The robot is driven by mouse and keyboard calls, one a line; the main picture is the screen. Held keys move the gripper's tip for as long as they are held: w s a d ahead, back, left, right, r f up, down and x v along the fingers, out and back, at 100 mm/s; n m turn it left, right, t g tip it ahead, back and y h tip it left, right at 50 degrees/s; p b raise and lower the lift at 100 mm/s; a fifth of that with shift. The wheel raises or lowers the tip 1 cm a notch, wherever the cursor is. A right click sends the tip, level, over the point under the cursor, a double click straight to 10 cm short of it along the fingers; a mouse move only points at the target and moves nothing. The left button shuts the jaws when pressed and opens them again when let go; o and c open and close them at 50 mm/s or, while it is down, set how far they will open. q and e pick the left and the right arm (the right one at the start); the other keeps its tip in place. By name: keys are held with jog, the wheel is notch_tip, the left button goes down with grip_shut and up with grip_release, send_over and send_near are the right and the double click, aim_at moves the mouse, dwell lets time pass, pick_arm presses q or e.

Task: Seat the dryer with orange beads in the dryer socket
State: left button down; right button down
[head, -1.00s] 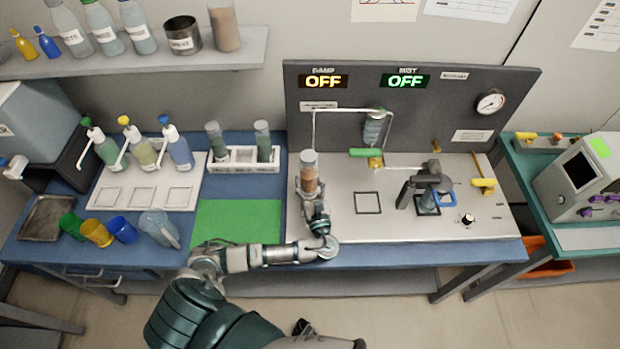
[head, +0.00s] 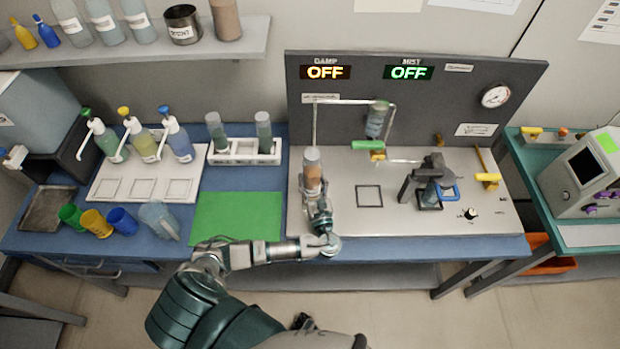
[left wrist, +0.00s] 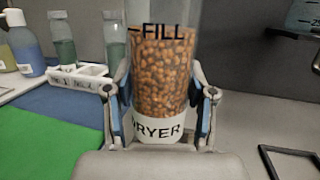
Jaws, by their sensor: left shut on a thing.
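The dryer with orange beads (head: 312,170) is a clear upright cylinder at the left end of the steel panel. In the left wrist view the dryer (left wrist: 162,75) shows orange-brown beads, a FILL mark and a white label reading DRYER. My left gripper (head: 316,198) is shut on its lower part, with a finger on each side; the gripper also shows in the left wrist view (left wrist: 160,118). A thin pipe frame (head: 314,125) stands right behind the dryer. The dryer socket is not clearly visible, and I cannot tell whether the dryer's base touches anything. My right gripper is not in view.
A white rack (head: 245,152) with two grey-green cylinders stands to the left, behind a green mat (head: 237,217). A hanging cylinder (head: 377,120) with a green handle (head: 368,145) is to the right. A black clamp stand (head: 425,185) stands farther right.

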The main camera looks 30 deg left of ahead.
pick_arm(q)
jog(key=shift+d+r, duration=0.25)
jog(key=shift+d, duration=0.6)
jog(key=shift+s+a+f+p, duration=0.1)
jog(key=shift+a+f+p, duration=0.1)
jog(key=shift+p, duration=0.1)
jog(key=shift+d+r, duration=0.25)
jog(key=shift+d, duration=0.45)
jog(key=shift+a+p, duration=0.25)
jog(key=shift+p, duration=0.15)
jog(key=shift+a+f, duration=0.2)
jog(key=shift+a, duration=0.55)
jog(key=shift+d+r, duration=0.1)
jog(key=shift+d, duration=0.3)
jog(key=shift+d+r+p, duration=0.1)
jog(key=shift+d+p, duration=0.1)
jog(key=shift+p, duration=0.15)
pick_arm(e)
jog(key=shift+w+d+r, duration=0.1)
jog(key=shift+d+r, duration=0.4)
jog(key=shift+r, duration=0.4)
